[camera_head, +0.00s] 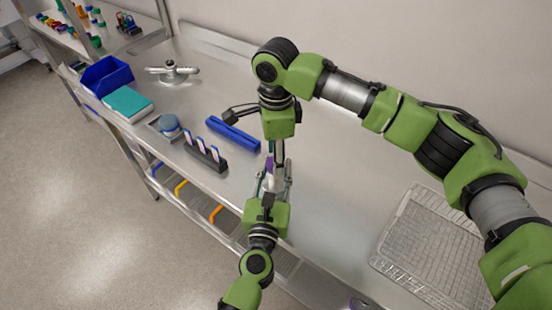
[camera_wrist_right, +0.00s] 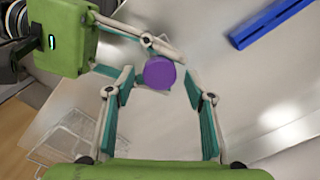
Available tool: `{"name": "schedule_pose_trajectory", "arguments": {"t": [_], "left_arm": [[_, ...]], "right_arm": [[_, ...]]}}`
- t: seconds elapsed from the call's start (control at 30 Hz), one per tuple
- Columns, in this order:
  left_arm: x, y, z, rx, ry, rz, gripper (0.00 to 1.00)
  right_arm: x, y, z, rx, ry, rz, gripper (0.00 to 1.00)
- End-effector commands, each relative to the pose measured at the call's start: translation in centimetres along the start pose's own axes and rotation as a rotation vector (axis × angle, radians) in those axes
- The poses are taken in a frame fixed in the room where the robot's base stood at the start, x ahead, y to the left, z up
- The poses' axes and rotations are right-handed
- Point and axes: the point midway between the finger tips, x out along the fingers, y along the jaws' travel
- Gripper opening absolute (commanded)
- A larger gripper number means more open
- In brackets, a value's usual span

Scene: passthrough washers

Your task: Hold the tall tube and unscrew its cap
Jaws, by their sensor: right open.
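The tall tube's purple cap (camera_wrist_right: 160,72) faces up into the right wrist view, with its body mostly hidden beneath it. In the head view the purple cap (camera_head: 270,164) shows between my two grippers. My left gripper (camera_head: 274,178) reaches in from the front, its fingers closed around the tube below the cap. My right gripper (camera_head: 275,152) points down from above the tube. In the right wrist view its fingers are apart on either side of the cap, with visible gaps, and it holds nothing.
A teal box (camera_head: 128,103) and blue bin (camera_head: 106,76) stand farther left. A wire basket (camera_head: 402,225) is at right.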

Motion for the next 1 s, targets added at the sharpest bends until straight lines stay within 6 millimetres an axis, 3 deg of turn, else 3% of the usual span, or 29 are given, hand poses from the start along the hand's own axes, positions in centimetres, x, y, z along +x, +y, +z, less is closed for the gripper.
{"name": "schedule_pose_trajectory", "arguments": {"t": [0.2,0.5,0.53,0.6,1.0], "left_arm": [[0.0,0.0,0.0,0.0,0.0,0.0,0.0],[0.0,0.0,0.0,0.0,0.0,0.0,0.0],[0.0,0.0,0.0,0.0,0.0,0.0,0.39],[0.0,0.0,0.0,0.0,0.0,0.0,0.51],[-0.6,0.0,-0.1,0.001,0.001,0.0,0.51]], "right_arm": [[-2.8,0.0,0.1,-0.001,-0.001,-0.001,0.49],[-3.2,0.0,0.0,-0.001,0.0,0.0,0.49],[-3.2,0.0,0.0,-0.001,0.0,0.0,0.49],[-3.2,0.0,0.0,-0.001,0.0,0.0,0.49],[-3.2,0.0,0.0,0.0,0.0,0.0,0.49]]}}
